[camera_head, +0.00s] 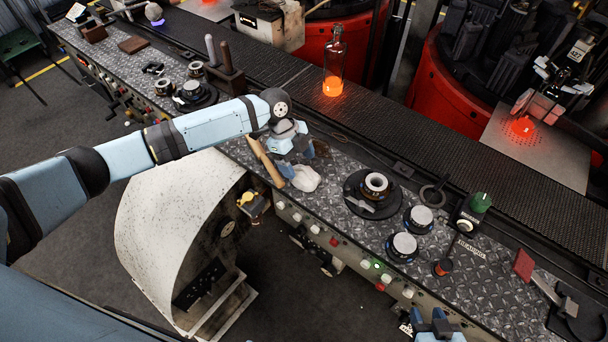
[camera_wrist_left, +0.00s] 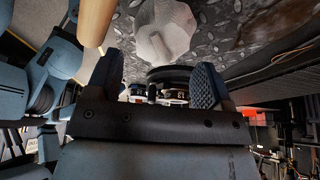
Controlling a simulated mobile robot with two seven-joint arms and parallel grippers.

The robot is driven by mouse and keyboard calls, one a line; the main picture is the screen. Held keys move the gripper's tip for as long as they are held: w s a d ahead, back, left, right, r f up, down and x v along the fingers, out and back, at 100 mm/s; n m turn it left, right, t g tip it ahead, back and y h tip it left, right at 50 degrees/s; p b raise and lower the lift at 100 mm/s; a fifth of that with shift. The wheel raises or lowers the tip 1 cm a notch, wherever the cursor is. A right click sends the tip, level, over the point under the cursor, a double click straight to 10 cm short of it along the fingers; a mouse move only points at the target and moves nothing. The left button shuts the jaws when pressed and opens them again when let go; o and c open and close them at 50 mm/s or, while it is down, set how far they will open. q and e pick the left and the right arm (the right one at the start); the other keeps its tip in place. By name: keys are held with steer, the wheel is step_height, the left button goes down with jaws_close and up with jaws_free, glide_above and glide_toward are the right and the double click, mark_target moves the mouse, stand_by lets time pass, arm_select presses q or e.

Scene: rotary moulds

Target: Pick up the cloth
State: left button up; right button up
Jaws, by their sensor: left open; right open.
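The cloth (camera_head: 305,179) is a crumpled whitish lump on the metal-plated workbench (camera_head: 340,212), near its front edge. My left gripper (camera_head: 300,163) is just above and behind it, pointing down. In the left wrist view the cloth (camera_wrist_left: 165,28) shows beyond the open left fingers (camera_wrist_left: 156,78), with nothing between them. It looks apart from the fingers. My right gripper (camera_head: 437,322) is at the bottom edge of the head view, open and empty, away from the cloth.
A wooden handle (camera_head: 265,161) lies left of the cloth, close to my left gripper; it also shows in the left wrist view (camera_wrist_left: 95,20). A round dark mould (camera_head: 374,188) stands to the right. A glowing bottle (camera_head: 334,70) stands on the conveyor behind.

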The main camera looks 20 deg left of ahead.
mark_target(302, 170)
arm_select(q)
steer(key=p+x, duration=0.1)
steer(key=x, duration=0.3)
steer(key=shift+w+f, duration=0.1)
steer(key=shift+f, duration=0.15)
steer(key=shift+c, duration=0.2)
steer(key=c, duration=0.6)
steer(key=shift+o, duration=0.2)
step_height(302, 170, up, 20)
steer(key=b, duration=0.2)
steer(key=shift+b, duration=0.3)
